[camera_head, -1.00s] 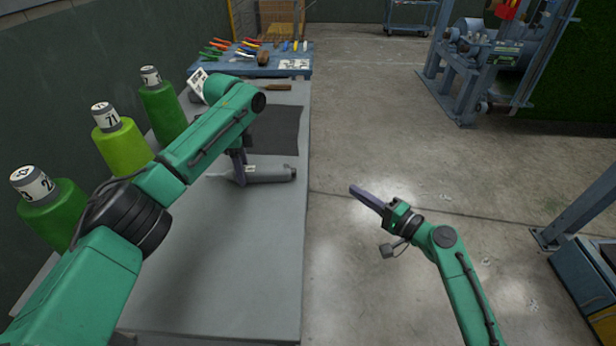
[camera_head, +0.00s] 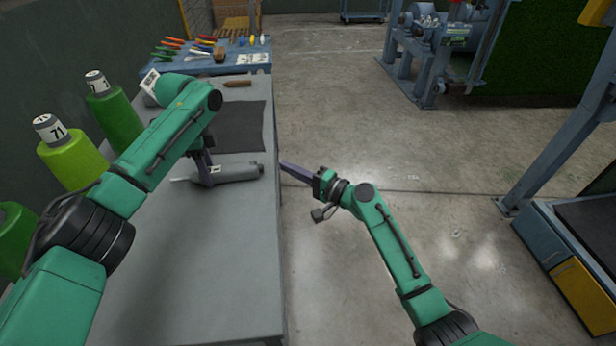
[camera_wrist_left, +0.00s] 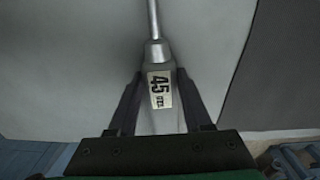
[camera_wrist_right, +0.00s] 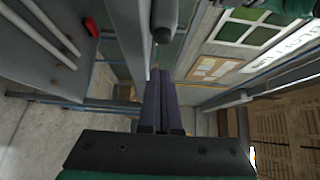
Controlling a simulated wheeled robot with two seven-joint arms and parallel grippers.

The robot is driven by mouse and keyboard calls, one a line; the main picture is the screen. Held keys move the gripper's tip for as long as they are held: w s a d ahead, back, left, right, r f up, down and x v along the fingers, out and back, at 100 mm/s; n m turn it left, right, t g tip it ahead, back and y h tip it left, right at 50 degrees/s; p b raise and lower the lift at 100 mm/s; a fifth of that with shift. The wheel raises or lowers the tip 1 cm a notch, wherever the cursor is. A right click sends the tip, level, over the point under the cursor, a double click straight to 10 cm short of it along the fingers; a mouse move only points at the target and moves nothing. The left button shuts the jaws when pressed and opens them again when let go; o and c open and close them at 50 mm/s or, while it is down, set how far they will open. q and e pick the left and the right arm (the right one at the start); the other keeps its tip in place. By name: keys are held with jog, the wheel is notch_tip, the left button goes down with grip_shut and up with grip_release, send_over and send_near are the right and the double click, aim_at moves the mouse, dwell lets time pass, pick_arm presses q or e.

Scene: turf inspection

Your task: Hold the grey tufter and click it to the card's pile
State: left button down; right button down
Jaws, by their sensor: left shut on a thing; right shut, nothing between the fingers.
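The grey tufter (camera_head: 238,173) is a grey cylinder with a thin rod pointing left, above the grey table. My left gripper (camera_head: 205,172) is shut around its body. In the left wrist view the tufter (camera_wrist_left: 161,93) shows a "45" label between the fingers, its rod pointing up the picture. My right gripper (camera_head: 283,165) is shut and empty, its tips just right of the tufter's butt end. In the right wrist view a dark rounded end (camera_wrist_right: 163,32), seemingly the tufter's, is close beyond the shut fingers (camera_wrist_right: 160,85). I cannot make out a card with pile.
A dark flat sheet (camera_head: 237,127) lies on the grey table (camera_head: 215,270) behind the tufter. A brown-handled tool (camera_head: 237,84) lies farther back. Green yarn cones (camera_head: 72,155) line the left edge. Tools lie on a blue bench (camera_head: 245,68). Open floor is to the right.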

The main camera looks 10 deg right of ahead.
aim_at(263, 172)
jog(key=shift+s+a, duration=0.15)
jog(key=shift+a, duration=0.75)
jog(key=shift+s+a, duration=0.15)
jog(key=shift+a, duration=0.75)
jog(key=shift+a, duration=0.85)
pick_arm(q)
jog(key=shift+d, duration=0.15)
pick_arm(e)
jog(key=shift+s+a, duration=0.15)
jog(key=shift+a, duration=0.2)
pick_arm(q)
jog(key=shift+d, duration=0.1)
jog(key=shift+a, duration=0.2)
pick_arm(e)
jog(key=s+d, duration=0.5)
jog(key=d, duration=0.7)
jog(key=shift+s+d, duration=0.2)
jog(key=shift+s, duration=0.15)
